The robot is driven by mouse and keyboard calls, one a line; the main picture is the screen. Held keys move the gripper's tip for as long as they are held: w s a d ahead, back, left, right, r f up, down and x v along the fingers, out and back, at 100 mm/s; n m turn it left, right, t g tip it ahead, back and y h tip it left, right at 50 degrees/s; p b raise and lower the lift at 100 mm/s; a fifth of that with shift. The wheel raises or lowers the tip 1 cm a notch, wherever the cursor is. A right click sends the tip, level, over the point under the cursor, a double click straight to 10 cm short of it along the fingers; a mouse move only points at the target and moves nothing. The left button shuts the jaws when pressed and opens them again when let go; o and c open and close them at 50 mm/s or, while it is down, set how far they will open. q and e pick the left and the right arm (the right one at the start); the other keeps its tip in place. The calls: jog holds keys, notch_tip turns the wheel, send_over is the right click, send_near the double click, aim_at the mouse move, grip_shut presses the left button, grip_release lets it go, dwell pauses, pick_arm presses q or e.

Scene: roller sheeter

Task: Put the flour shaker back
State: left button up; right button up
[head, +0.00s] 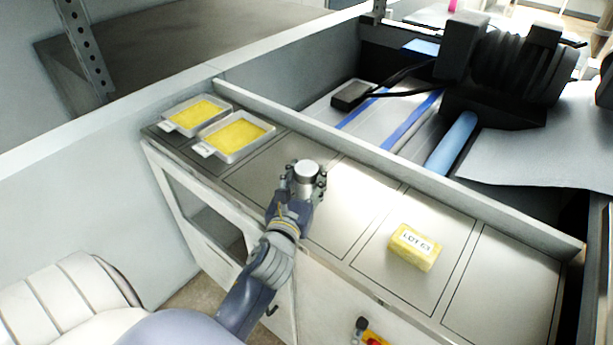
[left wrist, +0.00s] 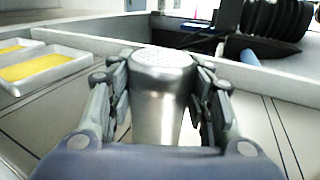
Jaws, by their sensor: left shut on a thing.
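The flour shaker (head: 307,171) is a silver metal cylinder with a perforated top. It also fills the middle of the left wrist view (left wrist: 160,100), upright. My left gripper (head: 304,180) is shut on it, with fingers on both sides of the shaker in the left wrist view (left wrist: 160,92). The shaker is over the counter (head: 262,178) with outlined rectangles, to the right of the yellow trays. Its base is hidden, so I cannot tell whether it touches the counter. My right gripper is not in view.
Two white trays with yellow contents, a smaller one (head: 170,127) and a larger one (head: 206,153), stand at the counter's left end. A yellow block labelled LOT 63 (head: 414,247) lies to the right. A raised ledge (head: 400,167) separates the counter from the roller machinery behind.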

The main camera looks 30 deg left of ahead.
pick_arm(q)
jog(key=o, duration=1.2)
jog(key=shift+f, duration=0.15)
jog(key=shift+r, duration=0.2)
jog(key=b+v, duration=0.3)
jog(key=v, duration=0.8)
jog(key=shift+f, duration=0.1)
jog(key=shift+s+d, duration=0.2)
jog(key=shift+s, duration=0.3)
